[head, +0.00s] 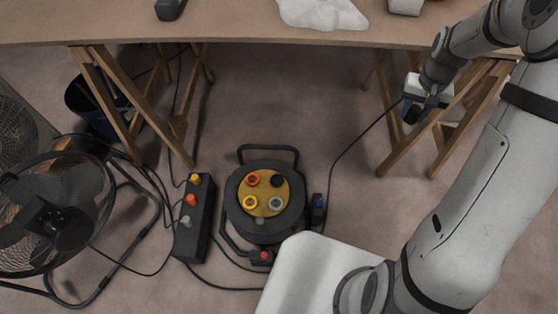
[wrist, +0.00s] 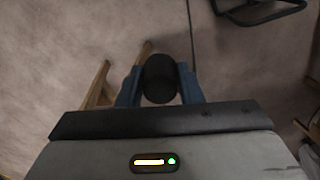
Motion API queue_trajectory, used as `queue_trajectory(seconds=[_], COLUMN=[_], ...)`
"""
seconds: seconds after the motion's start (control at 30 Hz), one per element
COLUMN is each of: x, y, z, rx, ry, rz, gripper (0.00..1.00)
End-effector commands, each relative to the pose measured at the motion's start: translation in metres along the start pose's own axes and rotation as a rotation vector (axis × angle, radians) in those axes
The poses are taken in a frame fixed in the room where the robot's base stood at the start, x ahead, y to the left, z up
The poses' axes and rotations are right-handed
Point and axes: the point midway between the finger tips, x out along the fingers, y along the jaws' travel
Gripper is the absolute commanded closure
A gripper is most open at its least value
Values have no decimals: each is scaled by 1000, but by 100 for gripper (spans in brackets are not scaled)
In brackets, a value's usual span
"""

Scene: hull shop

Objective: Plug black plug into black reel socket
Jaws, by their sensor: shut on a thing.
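The black plug (wrist: 160,78) is between the two blue fingers of my gripper (wrist: 160,88) in the wrist view, which is shut on it. In the head view my gripper (head: 413,110) is at the upper right, beside a trestle leg and well away from the reel. A black cable runs from it down toward the reel's right side. The black cable reel (head: 233,205) stands on the floor at the centre. Its yellow face carries several sockets; the black socket (head: 277,181) is at upper right and looks empty. The plug's front is hidden.
A black power strip (head: 183,241) with yellow, orange and grey plugs lies left of the reel. A small dark blue and black object (head: 317,210) sits right of the reel. A fan (head: 60,212) stands far left. The workbench (head: 225,25) spans the back; floor between reel and gripper is mostly clear.

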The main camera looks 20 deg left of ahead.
Motion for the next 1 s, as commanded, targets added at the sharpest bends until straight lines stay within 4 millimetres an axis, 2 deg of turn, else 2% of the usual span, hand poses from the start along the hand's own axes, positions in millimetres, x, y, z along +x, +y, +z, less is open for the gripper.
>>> queue_trajectory(seconds=[0.2, 0.37, 0.47, 0.67, 0.87, 1.0], x=[0, 14, 33, 84, 136, 173], y=[10, -3, -27, -94, -162, -206], z=[0, -4, -8, -10, 2, 18], rx=[21, -18, -88, -277, -466, -598], ry=[0, -2, -4, -6, -5, -6], rz=[0, 0, 0, 0, 0, 0], gripper=[87, 87, 87, 87, 87, 87])
